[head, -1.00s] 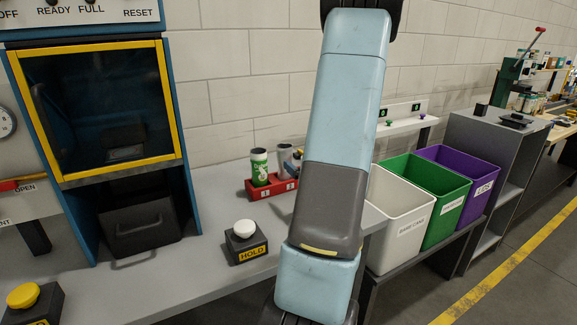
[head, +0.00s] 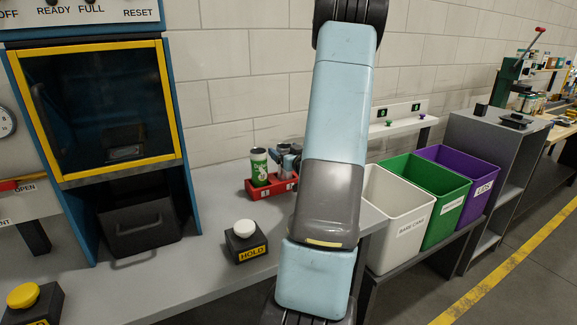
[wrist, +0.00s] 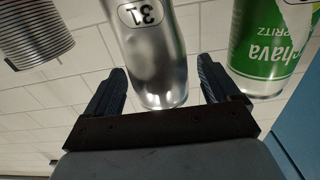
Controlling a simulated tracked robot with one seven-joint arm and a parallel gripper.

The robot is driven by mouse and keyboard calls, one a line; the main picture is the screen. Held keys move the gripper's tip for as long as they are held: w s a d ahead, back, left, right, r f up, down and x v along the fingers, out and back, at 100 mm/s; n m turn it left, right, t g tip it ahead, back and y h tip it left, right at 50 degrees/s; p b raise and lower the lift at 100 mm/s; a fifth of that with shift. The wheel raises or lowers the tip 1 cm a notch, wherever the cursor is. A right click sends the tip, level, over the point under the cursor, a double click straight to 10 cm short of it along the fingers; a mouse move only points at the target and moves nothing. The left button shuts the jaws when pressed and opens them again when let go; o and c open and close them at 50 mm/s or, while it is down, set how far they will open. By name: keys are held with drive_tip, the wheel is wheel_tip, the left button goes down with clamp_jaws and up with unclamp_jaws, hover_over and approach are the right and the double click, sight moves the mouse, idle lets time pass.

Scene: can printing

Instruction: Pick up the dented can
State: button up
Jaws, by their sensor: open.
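A bare silver can marked 31 (wrist: 150,50) stands between the two fingers of my gripper (wrist: 161,78) in the wrist view. Its lower side looks uneven, but I cannot tell for sure whether that is a dent. My gripper is open, with a finger on each side of this can; contact is not clear. A green-and-white can (wrist: 265,45) is to the right, and a ribbed silver can (wrist: 35,32) is at upper left. In the head view my gripper (head: 287,160) is small, at the red rack (head: 262,191), partly behind my arm. The green can (head: 259,167) stands in this rack.
A HOLD button box (head: 245,241) stands on the grey bench in front of the rack. White (head: 398,228), green (head: 432,193) and purple (head: 465,180) bins stand to the right. A yellow-framed machine (head: 95,110) is at left.

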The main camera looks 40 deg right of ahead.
drive_tip(key=shift+x, duration=1.15)
drive_tip(key=shift+c, duration=0.4)
drive_tip(key=c, duration=1.2)
